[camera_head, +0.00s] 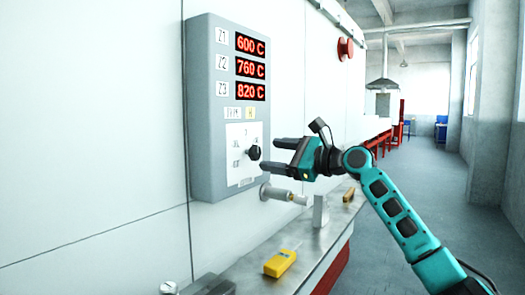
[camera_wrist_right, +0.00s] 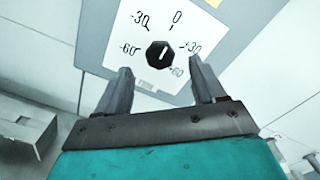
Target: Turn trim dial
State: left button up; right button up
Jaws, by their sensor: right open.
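The trim dial (camera_head: 253,152) is a small black knob on a white scale plate (camera_head: 239,168) low on the grey control panel (camera_head: 202,110). In the right wrist view the dial (camera_wrist_right: 160,54) has a white pointer line aimed near the 0 mark, between the marks -30 and +30. My right gripper (camera_head: 271,155) is open and empty, facing the panel. Its fingers (camera_wrist_right: 161,68) are spread either side of the dial in the wrist view, apart from it. My left gripper is not in view.
Red displays (camera_head: 250,68) read 600 C, 760 C and 820 C. A metal ledge (camera_head: 235,272) below carries a yellow device (camera_head: 280,263) and a grey upright block (camera_head: 320,212). A grey cylinder (camera_head: 278,194) juts from the wall below the panel. The aisle (camera_head: 420,170) at right is open.

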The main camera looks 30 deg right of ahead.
aim_at(258, 153)
jog(key=x, duration=0.3)
jog(key=shift+w+a, duration=0.1)
jog(key=shift+w, duration=0.15)
jog(key=shift+w+a, duration=0.15)
jog(key=shift+w, duration=0.2)
jog(key=c, duration=1.1)
jog(key=shift+o, duration=0.2)
